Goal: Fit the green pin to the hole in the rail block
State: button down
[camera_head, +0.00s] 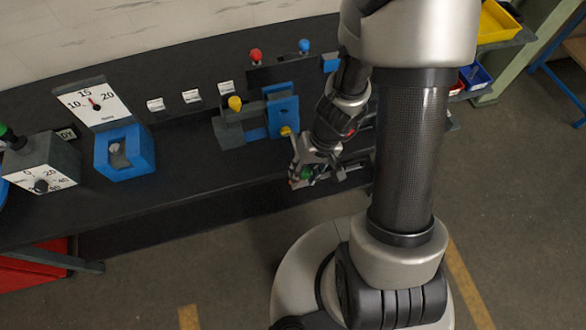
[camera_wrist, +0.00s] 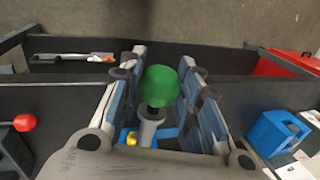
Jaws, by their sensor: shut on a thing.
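The green pin shows in the wrist view as a round green head (camera_wrist: 161,86) with a grey shank below it. My gripper (camera_wrist: 160,98) has a finger on each side of the pin and is shut on it. In the head view my gripper (camera_head: 302,174) is at the bench's front edge, with a bit of the green pin (camera_head: 306,173) showing between the fingers. A blue block (camera_head: 283,112) with a yellow knob (camera_head: 286,131) stands just behind and left of it. I cannot tell which part is the rail block; its hole is not visible.
Left of the blue block is a grey fixture (camera_head: 238,128) with a yellow-topped knob (camera_head: 235,103). Red (camera_head: 256,55) and blue (camera_head: 304,46) knobs stand behind. The bench (camera_head: 190,170) between is clear.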

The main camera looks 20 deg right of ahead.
jog(key=shift+w+d+r+n, duration=0.1)
jog(key=shift+d+n, duration=0.1)
jog(key=shift+n, duration=0.2)
jog(key=shift+w, duration=0.15)
jog(key=shift+w+r+p, duration=0.1)
jog(key=shift+w+p, duration=0.8)
jog(key=shift+w, duration=1.8)
jog(key=shift+b, duration=0.75)
